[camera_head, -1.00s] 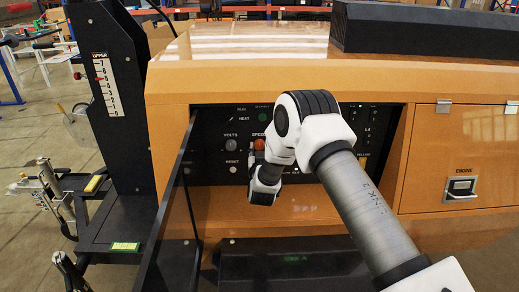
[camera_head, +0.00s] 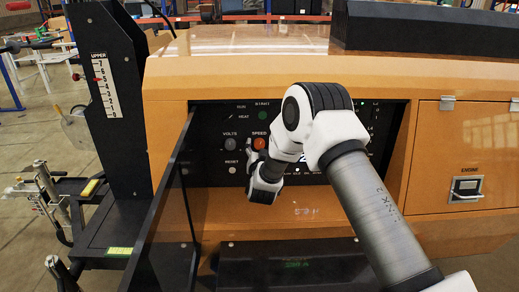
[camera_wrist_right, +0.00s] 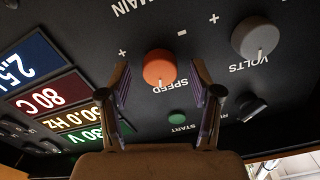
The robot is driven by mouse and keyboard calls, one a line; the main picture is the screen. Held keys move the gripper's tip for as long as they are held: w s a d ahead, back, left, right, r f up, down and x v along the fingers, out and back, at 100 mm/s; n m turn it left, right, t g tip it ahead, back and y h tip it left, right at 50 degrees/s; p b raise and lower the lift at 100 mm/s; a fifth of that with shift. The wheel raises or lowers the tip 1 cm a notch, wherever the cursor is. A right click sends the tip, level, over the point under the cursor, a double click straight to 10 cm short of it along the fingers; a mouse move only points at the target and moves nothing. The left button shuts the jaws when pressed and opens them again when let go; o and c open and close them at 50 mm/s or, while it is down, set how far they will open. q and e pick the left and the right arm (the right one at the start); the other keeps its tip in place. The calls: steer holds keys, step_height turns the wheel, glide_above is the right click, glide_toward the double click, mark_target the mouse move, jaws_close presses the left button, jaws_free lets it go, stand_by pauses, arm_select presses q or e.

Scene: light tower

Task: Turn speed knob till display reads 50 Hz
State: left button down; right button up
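The orange speed knob (camera_head: 260,143) sits on the black control panel, right of the grey volts knob (camera_head: 230,144). My right gripper (camera_head: 256,158) is at the panel just below the speed knob in the head view. In the right wrist view the speed knob (camera_wrist_right: 160,68) lies between the open fingertips of that gripper (camera_wrist_right: 161,80), with a gap on both sides. The Hz display (camera_wrist_right: 80,118) is lit yellow and appears upside down; its leading digit is not clear, being partly behind a finger. My left gripper is not in view.
A green start button (camera_wrist_right: 178,118) and the volts knob (camera_wrist_right: 255,38) are near the fingers. An open dark panel door (camera_head: 165,215) stands left of the recess. The orange housing (camera_head: 290,80) surrounds the panel.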

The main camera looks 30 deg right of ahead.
steer(key=v, duration=1.2)
